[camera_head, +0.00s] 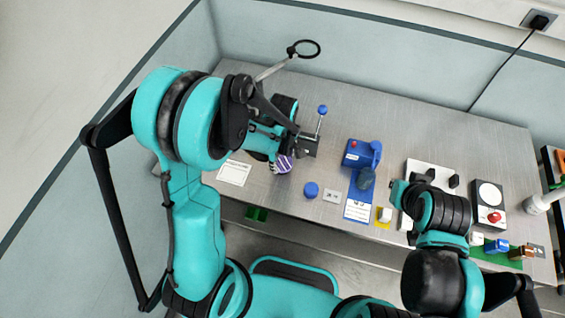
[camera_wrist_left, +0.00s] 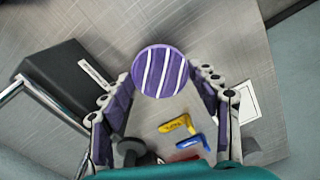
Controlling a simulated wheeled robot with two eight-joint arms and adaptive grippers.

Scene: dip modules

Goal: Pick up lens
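A round purple disc with white stripes, which I take for the lens (camera_wrist_left: 160,70), sits between the fingertips of my left gripper (camera_wrist_left: 161,80) in the left wrist view. Both purple finger pads reach its edges and appear to touch it from opposite sides. In the head view the lens (camera_head: 284,165) shows at the tip of the left gripper (camera_head: 276,160), over the left part of the table. Its exact height above the table is hard to tell. My right arm is at the right of the table, and its fingers cannot be made out clearly.
A black box (camera_wrist_left: 70,75) stands close to the left gripper, near a ring on a stand (camera_head: 304,49). A white card (camera_head: 234,173), a blue disc (camera_head: 311,190) and a blue holder (camera_head: 356,154) lie nearby.

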